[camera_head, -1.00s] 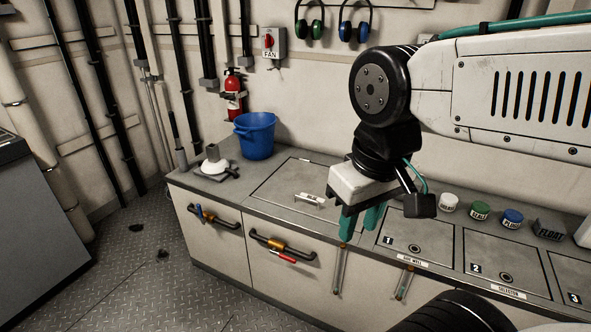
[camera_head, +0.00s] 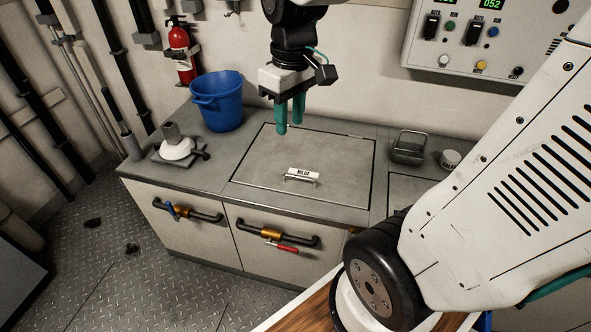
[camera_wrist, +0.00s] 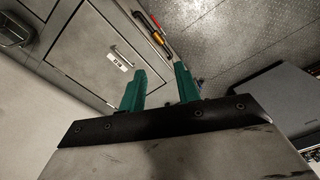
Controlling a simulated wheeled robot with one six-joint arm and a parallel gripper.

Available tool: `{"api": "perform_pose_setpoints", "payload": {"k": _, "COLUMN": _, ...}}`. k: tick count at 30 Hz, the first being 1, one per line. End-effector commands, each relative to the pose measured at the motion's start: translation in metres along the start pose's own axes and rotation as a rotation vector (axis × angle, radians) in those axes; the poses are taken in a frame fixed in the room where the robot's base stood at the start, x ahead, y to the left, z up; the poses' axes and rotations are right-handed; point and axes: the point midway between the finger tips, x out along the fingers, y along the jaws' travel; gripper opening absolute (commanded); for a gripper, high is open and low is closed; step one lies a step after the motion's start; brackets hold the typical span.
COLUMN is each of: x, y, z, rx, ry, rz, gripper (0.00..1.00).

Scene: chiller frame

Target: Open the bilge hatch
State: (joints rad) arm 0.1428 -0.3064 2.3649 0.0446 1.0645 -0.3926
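The bilge hatch (camera_head: 330,160) is a flat grey square lid set flush in the counter top, and it lies closed. Its small handle (camera_head: 300,178) with a white BILGE label sits near the front edge. In the wrist view the hatch (camera_wrist: 90,50) and its handle (camera_wrist: 120,62) show at the upper left. My gripper (camera_head: 290,128), with two green fingers, hangs above the back left part of the hatch, apart from the handle. The fingers show a gap with nothing between them in the wrist view (camera_wrist: 160,85).
A blue bucket (camera_head: 218,102) stands left of the hatch, beside a white and grey fitting (camera_head: 177,145). A control panel (camera_head: 485,40) hangs on the back wall. Pipes with valve handles (camera_head: 272,238) run along the cabinet front.

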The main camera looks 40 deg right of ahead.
Motion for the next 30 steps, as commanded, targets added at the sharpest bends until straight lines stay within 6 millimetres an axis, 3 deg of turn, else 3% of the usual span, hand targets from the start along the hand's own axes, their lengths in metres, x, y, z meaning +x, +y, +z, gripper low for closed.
{"api": "perform_pose_setpoints", "payload": {"k": 6, "x": 0.059, "y": 0.059, "z": -0.062, "rx": -0.131, "ry": -0.047, "rz": -0.051, "gripper": 0.33}}
{"api": "perform_pose_setpoints", "payload": {"k": 12, "x": 0.134, "y": 0.115, "z": -0.101, "rx": -0.253, "ry": -0.07, "rz": -0.099, "gripper": 0.33}}
{"api": "perform_pose_setpoints", "payload": {"k": 18, "x": 0.214, "y": 0.161, "z": -0.117, "rx": -0.359, "ry": -0.081, "rz": -0.144, "gripper": 0.33}}
{"api": "perform_pose_setpoints", "payload": {"k": 21, "x": 0.244, "y": 0.175, "z": -0.119, "rx": -0.395, "ry": -0.082, "rz": -0.159, "gripper": 0.33}}
{"api": "perform_pose_setpoints", "payload": {"k": 30, "x": 0.285, "y": 0.187, "z": -0.117, "rx": -0.432, "ry": -0.081, "rz": -0.173, "gripper": 0.33}}
